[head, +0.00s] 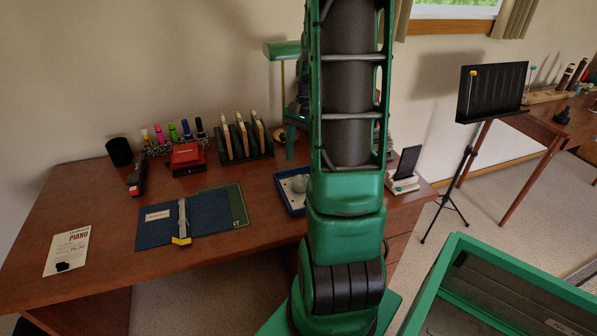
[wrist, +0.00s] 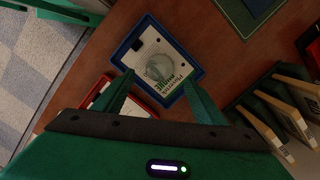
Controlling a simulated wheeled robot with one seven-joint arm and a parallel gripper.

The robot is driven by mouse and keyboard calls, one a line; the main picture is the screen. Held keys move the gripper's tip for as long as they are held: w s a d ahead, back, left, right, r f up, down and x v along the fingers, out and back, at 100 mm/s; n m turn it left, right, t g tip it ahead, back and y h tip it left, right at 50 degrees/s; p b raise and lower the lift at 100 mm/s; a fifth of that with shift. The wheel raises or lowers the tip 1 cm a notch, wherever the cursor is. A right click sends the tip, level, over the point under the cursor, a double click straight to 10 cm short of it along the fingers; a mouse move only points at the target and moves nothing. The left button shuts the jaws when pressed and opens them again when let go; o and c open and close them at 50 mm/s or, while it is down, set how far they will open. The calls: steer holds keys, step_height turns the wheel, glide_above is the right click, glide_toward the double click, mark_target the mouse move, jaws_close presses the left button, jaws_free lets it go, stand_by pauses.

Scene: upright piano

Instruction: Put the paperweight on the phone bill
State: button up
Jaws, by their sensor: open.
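A pale, rounded, glassy object that looks like the paperweight (wrist: 159,68) lies on a white sheet with large green lettering (wrist: 181,79) inside a blue-rimmed tray (wrist: 119,52). The sheet looks like the phone bill; its print is only partly legible. In the head view the rounded object (head: 300,183) shows in the tray (head: 286,199), partly hidden by my arm. My gripper (wrist: 158,77) is open, its fingers pointing at the tray on either side of the rounded object in the picture. I cannot tell their height above it. My gripper is not visible in the head view.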

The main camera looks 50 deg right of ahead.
steer(key=s+a+r+n+h, duration=0.1)
steer(key=s+a+r+n, duration=0.45)
steer(key=a+r, duration=0.4)
steer(key=s+a+n, duration=0.5)
steer(key=s+a, duration=0.3)
steer(key=shift+s+a+f, duration=0.2)
steer(key=shift+s+f, duration=0.2)
steer(key=shift+n, duration=0.25)
stand_by(0.3)
